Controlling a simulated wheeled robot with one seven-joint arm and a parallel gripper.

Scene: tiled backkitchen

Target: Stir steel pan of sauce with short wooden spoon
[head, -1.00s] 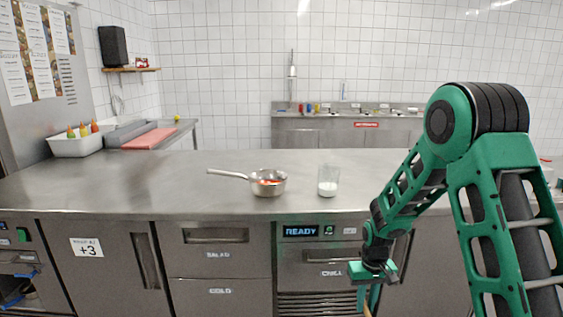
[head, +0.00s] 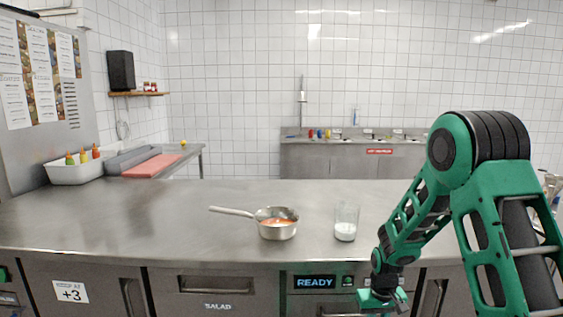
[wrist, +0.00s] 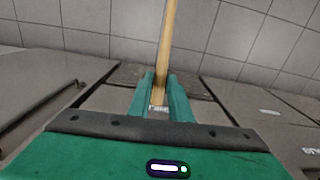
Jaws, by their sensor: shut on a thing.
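The steel pan (head: 277,231) stands upright on the counter with red sauce in it, its long handle pointing left. My gripper (wrist: 160,95) is shut on the wooden spoon (wrist: 169,40), whose pale shaft runs up out of the top of the wrist view. The spoon's far end is out of sight. In the head view my gripper's green body (head: 383,299) is at the bottom edge, in front of the counter and to the right of and lower than the pan. The fingers and spoon are cut off there. The spoon is apart from the pan.
A glass with white contents (head: 345,231) stands right of the pan. The steel counter (head: 130,218) is otherwise mostly clear. A white bin with several sauce bottles (head: 72,174) and a pink board (head: 151,165) are at the back left. Drawer fronts (head: 216,290) lie below the counter's front edge.

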